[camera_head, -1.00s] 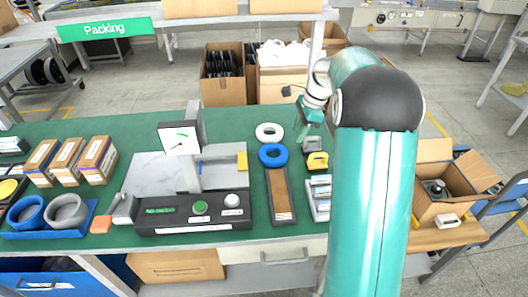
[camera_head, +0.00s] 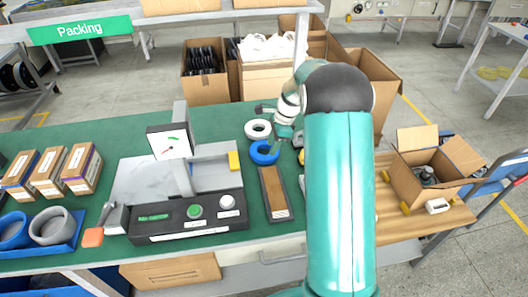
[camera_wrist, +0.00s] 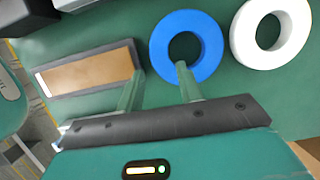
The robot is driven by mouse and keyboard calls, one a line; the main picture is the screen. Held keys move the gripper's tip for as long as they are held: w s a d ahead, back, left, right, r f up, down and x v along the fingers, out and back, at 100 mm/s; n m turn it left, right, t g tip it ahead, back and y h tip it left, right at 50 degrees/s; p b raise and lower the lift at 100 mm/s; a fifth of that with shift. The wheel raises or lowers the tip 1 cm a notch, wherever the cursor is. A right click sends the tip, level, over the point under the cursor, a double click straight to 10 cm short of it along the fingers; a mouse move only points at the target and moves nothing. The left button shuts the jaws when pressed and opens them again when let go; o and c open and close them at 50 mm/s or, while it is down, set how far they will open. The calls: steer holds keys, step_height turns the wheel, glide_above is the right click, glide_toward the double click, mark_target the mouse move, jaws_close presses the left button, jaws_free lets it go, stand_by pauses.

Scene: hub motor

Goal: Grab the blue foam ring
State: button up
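The blue foam ring (camera_head: 264,153) lies flat on the green table, just in front of a white ring (camera_head: 258,129). In the wrist view the blue ring (camera_wrist: 163,45) sits beyond my gripper (camera_wrist: 155,80), whose two fingers are apart with nothing held between them. The right fingertip overlaps the ring's near edge in the picture; I cannot tell whether it touches. The left fingertip is left of the ring, by the wooden-topped tray. In the head view my gripper (camera_head: 279,146) is small and partly hidden, close to the blue ring's right side.
The wooden-topped tray (camera_head: 274,191) lies in front of the ring. A test device with a dial (camera_head: 171,142) stands to the left. The white ring (camera_wrist: 306,26) is close beside the blue ring. A cardboard box (camera_head: 410,187) stands to the right.

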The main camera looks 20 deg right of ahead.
mark_target(267, 157)
steer(key=shift+x, duration=2.75)
steer(key=c, duration=0.7)
